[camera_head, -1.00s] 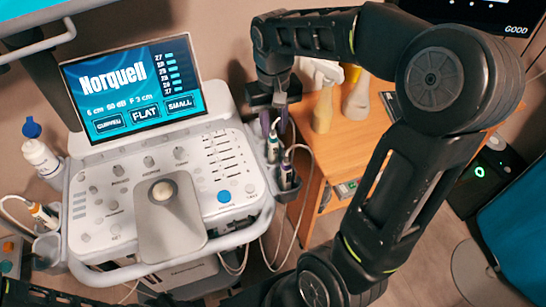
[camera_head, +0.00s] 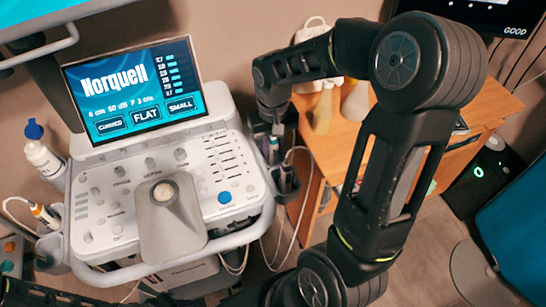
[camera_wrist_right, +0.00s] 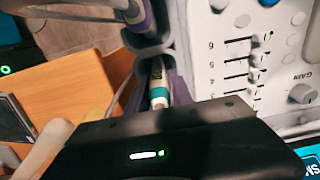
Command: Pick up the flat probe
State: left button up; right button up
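Two slim probes stand in grey cups on the right side of the scanner. The rear probe (camera_head: 272,150) has a white and teal body; the front probe (camera_head: 286,178) is nearer me. A third probe with an orange band (camera_head: 44,213) is in a cup at the left. I cannot tell from shape which is flat. My right gripper (camera_head: 275,133) points down at the rear probe. In the right wrist view, purple fingers (camera_wrist_right: 160,88) stand on either side of a teal-banded probe (camera_wrist_right: 158,76), apparently open with a small gap. My left gripper is out of view.
A wooden table (camera_head: 355,150) with bottles is close behind my right arm. Cables (camera_head: 303,205) hang beside the cups. A white bottle (camera_head: 42,160) stands at the left.

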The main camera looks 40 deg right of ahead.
jog(key=shift+f, duration=0.1)
jog(key=shift+c, duration=0.4)
grip_shut()
dwell(0.5)
